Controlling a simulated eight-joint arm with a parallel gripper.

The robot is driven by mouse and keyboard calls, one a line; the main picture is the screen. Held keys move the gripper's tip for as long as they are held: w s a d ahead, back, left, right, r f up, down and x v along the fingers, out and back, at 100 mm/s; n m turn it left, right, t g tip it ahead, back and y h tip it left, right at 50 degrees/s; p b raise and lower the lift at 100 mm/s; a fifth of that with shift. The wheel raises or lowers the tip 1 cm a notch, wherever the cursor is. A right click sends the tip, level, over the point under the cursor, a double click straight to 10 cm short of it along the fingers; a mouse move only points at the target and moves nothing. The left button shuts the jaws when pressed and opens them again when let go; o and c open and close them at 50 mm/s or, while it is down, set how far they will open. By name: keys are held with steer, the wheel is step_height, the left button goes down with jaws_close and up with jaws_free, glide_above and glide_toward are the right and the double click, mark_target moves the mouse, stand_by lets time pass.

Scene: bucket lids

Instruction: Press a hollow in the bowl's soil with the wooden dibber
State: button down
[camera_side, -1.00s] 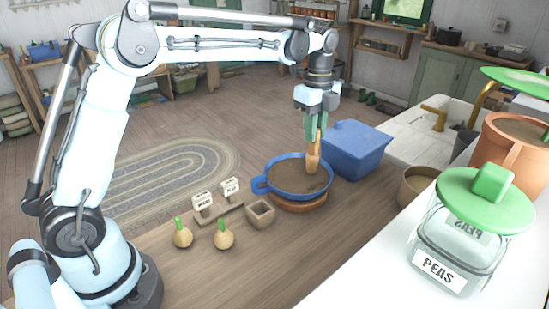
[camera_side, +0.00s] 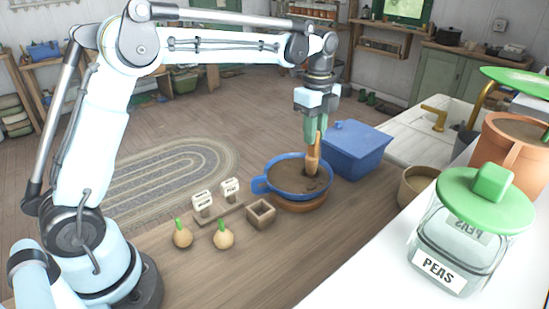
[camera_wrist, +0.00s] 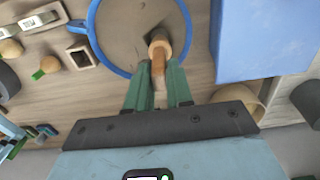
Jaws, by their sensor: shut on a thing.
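The blue bowl (camera_side: 285,190) stands on a round wooden base (camera_side: 300,205) and is filled with brown soil (camera_side: 290,175). The soil also shows in the wrist view (camera_wrist: 130,25). My gripper (camera_side: 312,135) is above the right part of the bowl, with its green fingers shut on the wooden dibber (camera_side: 312,160). The dibber is near upright, its lower end at the soil, with dark marks in the soil around it. In the wrist view the dibber (camera_wrist: 159,50) extends from between the fingers over the soil near the bowl's rim. Its tip is hidden there.
A blue lidded box (camera_side: 355,150) stands close behind the bowl, to the right. A small square wooden pot (camera_side: 261,214), two bulbs (camera_side: 223,236) and labelled markers (camera_side: 203,200) are at left. A round tan pot (camera_side: 417,185) and a green-lidded jar (camera_side: 462,240) are at right.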

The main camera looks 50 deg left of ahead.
steer(key=shift+f, duration=0.55)
steer(key=shift+r, duration=3.75)
